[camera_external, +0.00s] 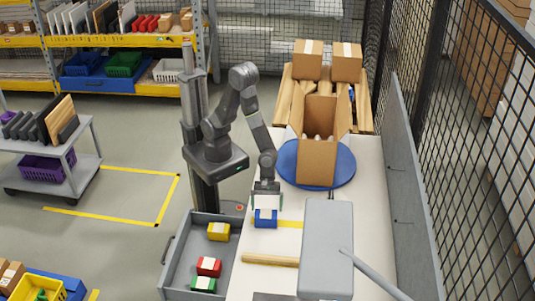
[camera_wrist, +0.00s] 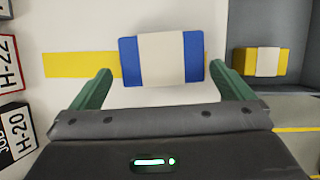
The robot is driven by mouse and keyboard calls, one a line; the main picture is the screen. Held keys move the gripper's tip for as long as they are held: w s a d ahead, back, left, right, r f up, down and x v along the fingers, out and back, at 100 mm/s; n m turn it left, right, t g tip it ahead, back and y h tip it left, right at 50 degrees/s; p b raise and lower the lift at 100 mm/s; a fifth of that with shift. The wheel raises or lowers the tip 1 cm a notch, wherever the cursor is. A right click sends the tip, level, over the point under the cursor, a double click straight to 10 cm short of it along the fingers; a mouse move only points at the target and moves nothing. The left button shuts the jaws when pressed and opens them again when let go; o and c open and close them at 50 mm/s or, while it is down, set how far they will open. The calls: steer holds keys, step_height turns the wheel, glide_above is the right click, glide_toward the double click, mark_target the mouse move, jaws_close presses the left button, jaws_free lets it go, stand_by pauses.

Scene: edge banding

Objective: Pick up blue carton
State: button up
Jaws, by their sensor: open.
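The blue carton (camera_external: 265,220) has a white band around its middle and lies on the white table beside a yellow stripe. In the wrist view the blue carton (camera_wrist: 162,58) lies just beyond and between my two green fingertips. My gripper (camera_external: 266,203) is open, pointing down right at the carton. In the wrist view the gripper's fingers (camera_wrist: 160,75) stand apart, one to each side of the carton's near edge. I cannot tell whether they touch it.
A grey drawer (camera_external: 172,262) left of the table holds yellow (camera_external: 218,231), red (camera_external: 209,266) and green (camera_external: 203,285) cartons. An open cardboard box (camera_external: 318,155) stands on a blue disc (camera_external: 345,168) behind.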

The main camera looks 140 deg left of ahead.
mark_target(266, 213)
steer(key=b+x, duration=0.1)
steer(key=x, duration=0.5)
steer(key=shift+w+d+f, duration=0.1)
steer(key=shift+d+f, duration=0.05)
steer(key=shift+d, duration=0.1)
steer(key=c, duration=0.8)
